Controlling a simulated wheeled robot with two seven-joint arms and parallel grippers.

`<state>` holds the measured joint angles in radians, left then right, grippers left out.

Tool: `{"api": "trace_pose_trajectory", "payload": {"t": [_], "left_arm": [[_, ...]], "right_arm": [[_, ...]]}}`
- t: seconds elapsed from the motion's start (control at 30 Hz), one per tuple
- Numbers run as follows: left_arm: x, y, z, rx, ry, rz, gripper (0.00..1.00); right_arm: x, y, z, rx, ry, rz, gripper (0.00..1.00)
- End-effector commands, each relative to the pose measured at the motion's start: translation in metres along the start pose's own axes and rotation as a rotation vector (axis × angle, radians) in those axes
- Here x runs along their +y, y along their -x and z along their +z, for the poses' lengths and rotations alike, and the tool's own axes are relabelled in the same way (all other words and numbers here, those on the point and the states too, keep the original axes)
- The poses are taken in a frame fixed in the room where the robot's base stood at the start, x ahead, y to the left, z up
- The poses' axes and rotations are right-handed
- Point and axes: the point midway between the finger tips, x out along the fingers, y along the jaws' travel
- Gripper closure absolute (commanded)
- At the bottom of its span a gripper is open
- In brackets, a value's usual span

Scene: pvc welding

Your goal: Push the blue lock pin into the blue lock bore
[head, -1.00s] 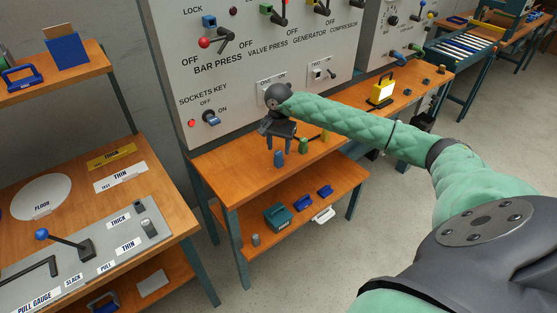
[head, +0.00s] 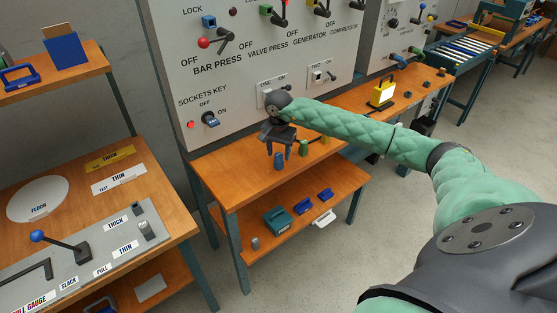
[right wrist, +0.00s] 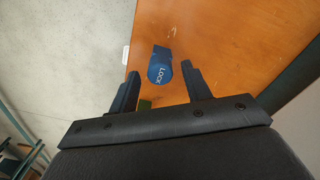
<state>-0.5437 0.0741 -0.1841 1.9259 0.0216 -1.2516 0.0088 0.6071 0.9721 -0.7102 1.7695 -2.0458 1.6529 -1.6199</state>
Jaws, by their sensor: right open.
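The blue lock pin (head: 279,161) stands on the wooden bench below the panel. In the right wrist view the blue pin (right wrist: 160,68), marked LOCK, shows just beyond and between my fingertips. My right gripper (head: 279,151) is open above the pin, fingers pointing down. In the right wrist view its two fingers (right wrist: 160,82) are wide apart with nothing clamped between them. The blue lock bore (head: 209,22) is a blue block on the panel under the LOCK label, up and left of the gripper. My left gripper is not in view.
A green pin (head: 303,149) stands close right of the blue one. A red-knobbed lever (head: 215,41) sits just below the lock bore. A sockets key switch (head: 210,119) is on the panel's lower left. The bench (head: 215,166) is clear left of the pin.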

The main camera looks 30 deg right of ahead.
Motion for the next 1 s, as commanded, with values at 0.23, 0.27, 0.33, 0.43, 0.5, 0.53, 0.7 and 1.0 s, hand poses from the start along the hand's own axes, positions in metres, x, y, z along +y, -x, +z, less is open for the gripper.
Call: {"api": "trace_pose_trajectory", "payload": {"t": [0.23,0.27,0.33,0.43,0.5,0.53,0.7,1.0], "left_arm": [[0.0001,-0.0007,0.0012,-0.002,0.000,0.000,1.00],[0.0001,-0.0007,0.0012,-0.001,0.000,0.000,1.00],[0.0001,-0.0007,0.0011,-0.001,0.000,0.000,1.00],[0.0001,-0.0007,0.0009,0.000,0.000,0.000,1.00],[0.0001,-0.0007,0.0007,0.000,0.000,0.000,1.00],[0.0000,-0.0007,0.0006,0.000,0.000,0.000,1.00],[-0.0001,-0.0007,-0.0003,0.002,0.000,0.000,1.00],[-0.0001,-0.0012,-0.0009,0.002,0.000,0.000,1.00]], "right_arm": [[-0.0001,0.0001,0.0000,0.000,0.000,0.000,0.83],[-0.0001,0.0001,0.0000,0.000,0.000,0.000,0.89],[-0.0001,0.0001,0.0000,0.000,0.000,0.000,1.00],[-0.0001,0.0002,0.0000,0.000,0.000,0.000,1.00],[-0.0001,0.0003,0.0000,0.000,0.000,0.000,1.00],[-0.0001,0.0004,0.0000,0.000,0.000,0.000,1.00],[-0.0001,0.0017,0.0000,0.000,0.000,0.000,1.00],[-0.0002,0.0053,0.0001,0.000,0.000,-0.001,1.00]]}}
